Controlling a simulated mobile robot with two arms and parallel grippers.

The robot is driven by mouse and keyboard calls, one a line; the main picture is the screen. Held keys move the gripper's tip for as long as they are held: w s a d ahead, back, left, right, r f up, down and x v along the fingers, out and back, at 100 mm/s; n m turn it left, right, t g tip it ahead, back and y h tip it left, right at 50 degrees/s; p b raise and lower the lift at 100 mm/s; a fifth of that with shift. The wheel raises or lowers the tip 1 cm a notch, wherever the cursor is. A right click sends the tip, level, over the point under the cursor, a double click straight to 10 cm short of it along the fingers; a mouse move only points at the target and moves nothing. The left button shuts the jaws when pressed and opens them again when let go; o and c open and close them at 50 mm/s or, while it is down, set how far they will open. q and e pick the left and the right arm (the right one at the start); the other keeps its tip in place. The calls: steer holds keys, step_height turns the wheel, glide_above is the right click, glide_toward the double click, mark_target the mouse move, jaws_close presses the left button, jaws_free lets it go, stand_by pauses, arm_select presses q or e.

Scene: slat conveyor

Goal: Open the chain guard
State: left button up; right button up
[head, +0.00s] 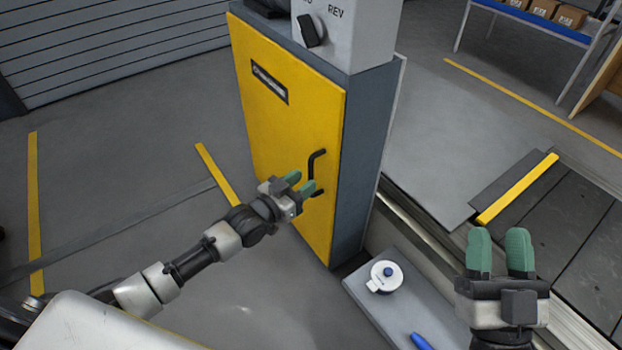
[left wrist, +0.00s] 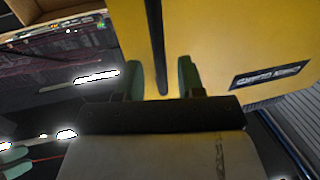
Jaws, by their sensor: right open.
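The chain guard is a yellow door (head: 285,130) on the grey cabinet, and it looks closed. A black bar handle (head: 313,165) sits near its right edge. My left gripper (head: 300,184) is at the handle's lower part with its green fingers apart. In the left wrist view, the handle (left wrist: 157,50) runs between the two spread fingers (left wrist: 162,80), with gaps on both sides. Whether the fingertips reach past the bar is hard to tell. My right gripper (head: 500,252) is open and empty at the lower right, away from the door.
A grey control box with a black selector knob (head: 312,30) tops the cabinet. A grey ledge (head: 375,312) below right holds a white round item (head: 385,277) and a blue object (head: 421,341). The conveyor (head: 572,225) lies at right. Floor left of the door is clear.

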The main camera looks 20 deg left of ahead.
mark_target(311, 176)
arm_select(q)
steer(key=shift+b+x, duration=0.4)
steer(key=shift+x, duration=1.3)
arm_select(e)
steer(key=shift+s+d+r+t+y, duration=0.1)
steer(key=shift+s+r+t+y, duration=0.5)
steer(key=shift+s+r+t, duration=0.7)
steer(key=shift+w+f, duration=0.1)
steer(key=shift+w, duration=0.05)
arm_select(q)
jaws_close()
